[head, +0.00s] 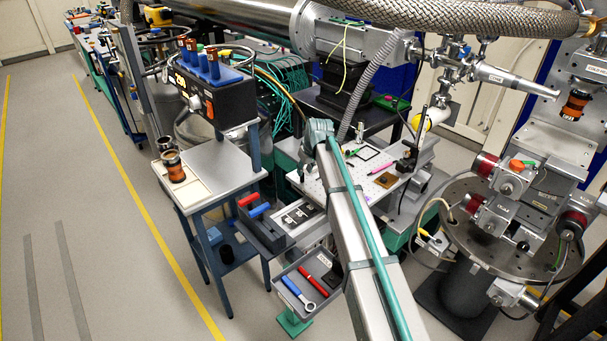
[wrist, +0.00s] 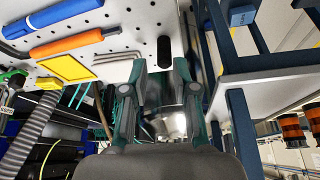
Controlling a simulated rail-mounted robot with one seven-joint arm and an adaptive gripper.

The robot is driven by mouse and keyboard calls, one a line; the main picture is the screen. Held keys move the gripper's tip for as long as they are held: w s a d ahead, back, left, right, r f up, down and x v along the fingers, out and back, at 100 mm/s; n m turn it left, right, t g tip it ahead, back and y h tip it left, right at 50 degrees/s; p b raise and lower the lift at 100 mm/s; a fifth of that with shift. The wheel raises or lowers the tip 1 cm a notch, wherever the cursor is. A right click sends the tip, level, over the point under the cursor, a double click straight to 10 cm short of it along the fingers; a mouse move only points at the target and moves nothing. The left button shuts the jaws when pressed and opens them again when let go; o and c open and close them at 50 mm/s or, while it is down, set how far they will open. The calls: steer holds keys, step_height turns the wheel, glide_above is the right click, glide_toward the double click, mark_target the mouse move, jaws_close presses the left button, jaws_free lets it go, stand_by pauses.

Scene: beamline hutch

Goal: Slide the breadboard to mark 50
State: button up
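The breadboard (head: 314,184) is a white perforated plate on a bench in the middle of the head view, partly hidden behind my arm. It also shows from close by in the wrist view (wrist: 115,50), at the upper left. A black upright knob (wrist: 163,51) stands at the board's edge there. My gripper (wrist: 161,72) is open, with its two fingers apart and the knob in line with the gap, at or just beyond the fingertips. I cannot tell whether they touch it. No scale or mark 50 can be read in either view.
On the board are a pink pen (head: 383,168), an orange square (head: 386,180) and a black post (head: 409,160). A side table (head: 215,165) stands left, tool trays (head: 310,280) below, and a round instrument stage (head: 463,200) at right. The floor at left is clear.

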steer(key=v, duration=0.8)
steer(key=shift+r, duration=0.2)
steer(key=shift+d, duration=0.1)
